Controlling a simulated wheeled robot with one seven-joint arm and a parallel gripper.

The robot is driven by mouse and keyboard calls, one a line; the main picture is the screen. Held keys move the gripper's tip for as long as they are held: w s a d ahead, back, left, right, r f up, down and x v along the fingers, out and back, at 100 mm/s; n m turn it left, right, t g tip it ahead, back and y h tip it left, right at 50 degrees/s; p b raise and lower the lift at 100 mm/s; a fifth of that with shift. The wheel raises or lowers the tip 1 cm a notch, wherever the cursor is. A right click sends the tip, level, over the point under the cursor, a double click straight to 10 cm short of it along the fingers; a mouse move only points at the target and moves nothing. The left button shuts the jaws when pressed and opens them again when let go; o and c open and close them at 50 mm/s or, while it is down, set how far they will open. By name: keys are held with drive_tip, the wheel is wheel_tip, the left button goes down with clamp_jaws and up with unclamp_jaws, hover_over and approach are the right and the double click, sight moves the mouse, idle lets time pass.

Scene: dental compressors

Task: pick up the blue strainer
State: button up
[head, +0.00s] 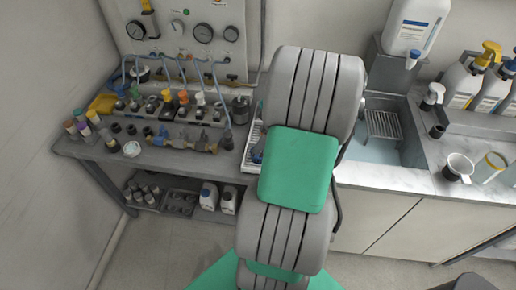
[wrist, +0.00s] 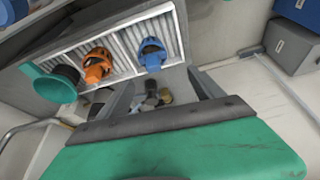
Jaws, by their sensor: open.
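The blue strainer (wrist: 151,54) lies in a white ribbed tray (wrist: 120,28) in the wrist view, beside an orange strainer-like fitting (wrist: 96,65) to its left. My gripper (wrist: 164,82) shows in the wrist view with its grey fingers apart and nothing held between them. The blue strainer is just beyond the fingertips, apart from them as far as I can tell. My gripper is hidden there.
A green cup-like part (wrist: 55,84) and a black ring lie left of the orange fitting. Small metal fittings show between my fingers. In the head view, the bench (head: 90,150) left of the tray holds valves and hoses; a sink (head: 380,145) is to the right.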

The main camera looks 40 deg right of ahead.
drive_tip(key=x, duration=0.2)
drive_tip(key=d+p+x, duration=0.1)
drive_tip(key=x, duration=0.2)
drive_tip(key=p+x, duration=0.1)
drive_tip(key=x, duration=0.1)
drive_tip(key=shift+d+f, duration=0.15)
drive_tip(key=shift+f, duration=0.5)
drive_tip(key=c, duration=1.4)
